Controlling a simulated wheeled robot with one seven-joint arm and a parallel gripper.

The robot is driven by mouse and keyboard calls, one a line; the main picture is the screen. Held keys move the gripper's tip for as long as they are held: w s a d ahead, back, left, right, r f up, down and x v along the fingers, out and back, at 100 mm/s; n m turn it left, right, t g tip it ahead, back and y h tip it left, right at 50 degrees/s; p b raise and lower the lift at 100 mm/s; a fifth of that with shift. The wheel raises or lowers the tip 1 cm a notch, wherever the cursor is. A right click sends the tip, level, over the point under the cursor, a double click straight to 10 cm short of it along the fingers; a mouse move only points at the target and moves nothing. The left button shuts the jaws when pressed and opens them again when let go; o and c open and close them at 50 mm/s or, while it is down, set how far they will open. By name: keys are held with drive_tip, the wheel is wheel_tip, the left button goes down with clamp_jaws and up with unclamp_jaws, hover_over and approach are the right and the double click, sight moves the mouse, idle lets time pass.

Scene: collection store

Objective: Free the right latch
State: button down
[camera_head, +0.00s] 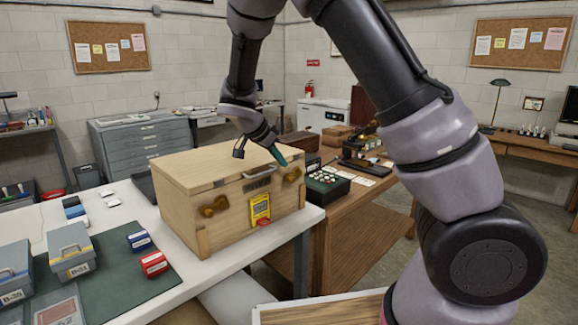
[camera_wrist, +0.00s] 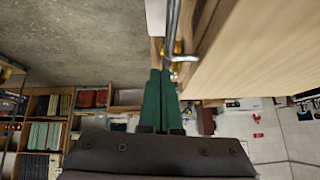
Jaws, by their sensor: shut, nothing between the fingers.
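A wooden chest (camera_head: 185,177) with a closed lid stands on the white table. Its right latch (camera_head: 292,174) is brass and sits on the front face near the right corner; its exact position is too small to tell. The left latch (camera_head: 213,206) is also brass. My gripper (camera_head: 282,160) has green fingers just above and left of the right latch, near the lid's front edge. In the wrist view my gripper (camera_wrist: 161,73) is shut and empty, with its tips close to a brass part (camera_wrist: 178,50) beside a metal bar (camera_wrist: 174,25). I cannot tell whether they touch.
A metal handle (camera_head: 257,173) and a yellow tag (camera_head: 260,208) are on the chest front between the latches. A black tray of small round items (camera_head: 325,184) lies on the wooden desk to the right.

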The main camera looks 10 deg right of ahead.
drive_tip(key=s+a, duration=0.1)
drive_tip(key=s+a+r, duration=0.1)
drive_tip(key=a, duration=0.1)
drive_tip(key=shift+s+a+r, duration=0.35)
drive_tip(key=shift+s+r, duration=0.05)
drive_tip(key=s+d+r+n+g+y, duration=0.1)
drive_tip(key=s+d+r+y, duration=0.3)
drive_tip(key=d, duration=0.3)
drive_tip(key=s+d+r+n+g+y, duration=0.1)
drive_tip(key=s+d+r+n+y, duration=0.1)
drive_tip(key=s+d+r, duration=0.4)
drive_tip(key=s+d+r+n+t+y, duration=0.2)
drive_tip(key=s+d+r+n+t, duration=0.2)
drive_tip(key=s+r, duration=0.4)
drive_tip(key=s+d, duration=0.1)
drive_tip(key=s, duration=0.3)
drive_tip(key=shift+s+r+n, duration=0.2)
drive_tip(key=shift+s+n, duration=0.05)
drive_tip(key=shift+n, duration=0.15)
drive_tip(key=shift+d, duration=0.1)
